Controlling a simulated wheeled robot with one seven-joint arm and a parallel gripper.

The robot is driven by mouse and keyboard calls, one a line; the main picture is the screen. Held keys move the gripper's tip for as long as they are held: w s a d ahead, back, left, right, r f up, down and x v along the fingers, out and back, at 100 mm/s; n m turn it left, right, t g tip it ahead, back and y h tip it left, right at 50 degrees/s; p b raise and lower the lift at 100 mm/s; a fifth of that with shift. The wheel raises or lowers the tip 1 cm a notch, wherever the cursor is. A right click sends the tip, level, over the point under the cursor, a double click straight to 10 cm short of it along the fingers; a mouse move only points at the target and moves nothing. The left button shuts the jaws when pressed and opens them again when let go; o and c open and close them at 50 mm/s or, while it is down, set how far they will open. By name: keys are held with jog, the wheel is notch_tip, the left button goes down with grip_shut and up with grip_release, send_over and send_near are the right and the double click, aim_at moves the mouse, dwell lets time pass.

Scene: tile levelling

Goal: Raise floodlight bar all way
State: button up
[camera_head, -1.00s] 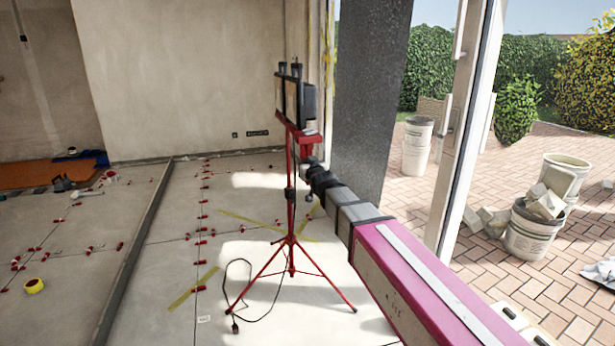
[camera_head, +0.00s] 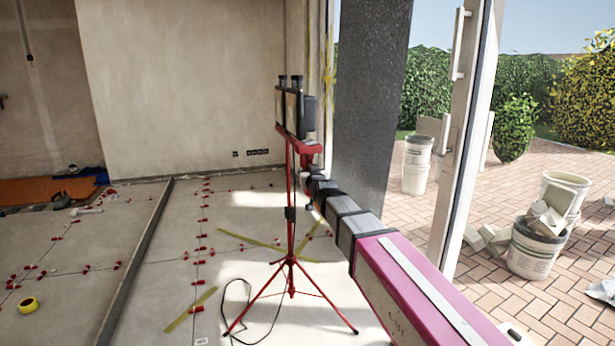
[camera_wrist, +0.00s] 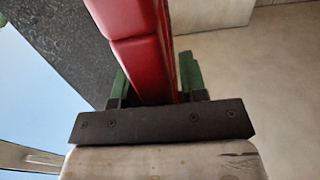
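The red floodlight bar (camera_head: 299,140) sits on top of a red tripod mast (camera_head: 291,235), with dark floodlights (camera_head: 292,108) fixed on it. The tripod stands upright on spread legs on the tiled floor. My gripper (camera_wrist: 155,82) has its green fingers on both sides of the red bar in the wrist view, close against it, and is shut on it. In the head view my arm reaches in from the lower right to the bar's near end, and the fingertips are too small to make out. A dark collar (camera_head: 291,213) shows partway up the mast.
A dark stone pillar (camera_head: 370,100) and the open glass door frame (camera_head: 462,130) stand just right of the bar. A cable (camera_head: 237,293) lies by the tripod's feet. Red levelling clips (camera_head: 203,220) dot the floor, and buckets (camera_head: 540,245) stand outside on the paving.

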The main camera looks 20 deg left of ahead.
jog(key=shift+o, duration=0.3)
jog(key=shift+f, duration=0.1)
jog(key=v, duration=1)
jog(key=shift+s+d, duration=0.2)
jog(key=shift+s, duration=0.1)
